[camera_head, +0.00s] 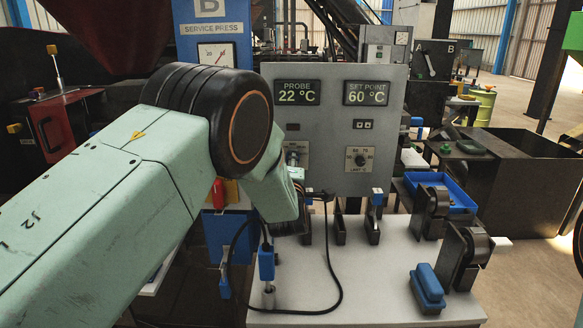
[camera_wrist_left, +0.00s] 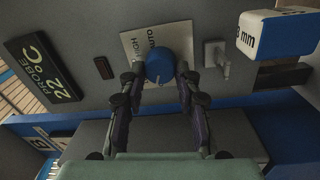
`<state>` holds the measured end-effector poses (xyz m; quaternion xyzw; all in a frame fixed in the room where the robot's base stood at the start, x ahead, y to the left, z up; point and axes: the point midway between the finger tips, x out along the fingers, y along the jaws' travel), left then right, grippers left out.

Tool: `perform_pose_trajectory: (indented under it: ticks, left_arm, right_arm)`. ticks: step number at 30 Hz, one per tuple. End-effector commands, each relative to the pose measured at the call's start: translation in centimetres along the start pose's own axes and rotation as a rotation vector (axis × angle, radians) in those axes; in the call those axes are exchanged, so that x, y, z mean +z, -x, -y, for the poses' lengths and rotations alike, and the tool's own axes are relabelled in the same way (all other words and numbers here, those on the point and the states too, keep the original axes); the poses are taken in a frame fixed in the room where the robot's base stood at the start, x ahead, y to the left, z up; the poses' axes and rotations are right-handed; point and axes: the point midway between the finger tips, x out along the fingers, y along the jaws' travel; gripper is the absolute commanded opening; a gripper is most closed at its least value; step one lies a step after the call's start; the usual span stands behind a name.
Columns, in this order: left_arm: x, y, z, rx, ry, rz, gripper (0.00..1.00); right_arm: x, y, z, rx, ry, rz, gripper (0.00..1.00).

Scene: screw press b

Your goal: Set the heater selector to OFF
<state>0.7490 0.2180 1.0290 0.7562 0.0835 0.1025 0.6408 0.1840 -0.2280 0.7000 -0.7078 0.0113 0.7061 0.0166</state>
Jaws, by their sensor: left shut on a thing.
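The heater selector is a round blue knob (camera_wrist_left: 158,64) on a pale label plate (camera_wrist_left: 134,45) in the left wrist view. The words AUTO and HIGH show on the plate; I cannot read OFF. A small pale mark shows at the knob's lower right, but its setting is unclear. My left gripper (camera_wrist_left: 161,76) is shut on the knob, with one finger on each side. In the head view my left arm largely hides the gripper and the knob; part of the plate (camera_head: 299,148) shows beside it. My right gripper is not in view.
The grey panel (camera_head: 335,125) carries a PROBE display (camera_head: 297,93) reading 22 °C and a SET POINT display (camera_head: 366,93) reading 60 °C. A limit dial (camera_head: 360,158) sits right of the selector. A black cable (camera_head: 333,270) loops over the pale bench (camera_head: 380,300). A blue-topped block (camera_head: 428,285) stands at its right.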

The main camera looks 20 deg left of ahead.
Motion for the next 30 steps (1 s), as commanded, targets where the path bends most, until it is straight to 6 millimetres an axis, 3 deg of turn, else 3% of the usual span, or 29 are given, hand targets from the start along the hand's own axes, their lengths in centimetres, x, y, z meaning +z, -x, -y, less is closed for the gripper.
perform_pose_trajectory:
  ticks: [1, 12, 29, 30]
  left_arm:
    - [-0.03, -0.27, -0.71, 0.017, 0.035, -0.004, 0.01]
    - [-0.02, -0.26, -0.79, 0.020, 0.196, -0.011, 0.01]
    - [-0.02, -0.27, -0.86, 0.021, 0.228, -0.012, 0.01]
    - [-0.02, -0.27, -0.86, 0.021, 0.227, -0.012, 0.34]
  right_arm:
    - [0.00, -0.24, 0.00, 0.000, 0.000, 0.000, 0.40]
    - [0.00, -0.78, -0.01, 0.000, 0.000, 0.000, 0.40]
    - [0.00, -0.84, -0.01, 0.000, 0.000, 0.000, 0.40]
    - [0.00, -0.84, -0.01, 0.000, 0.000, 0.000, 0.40]
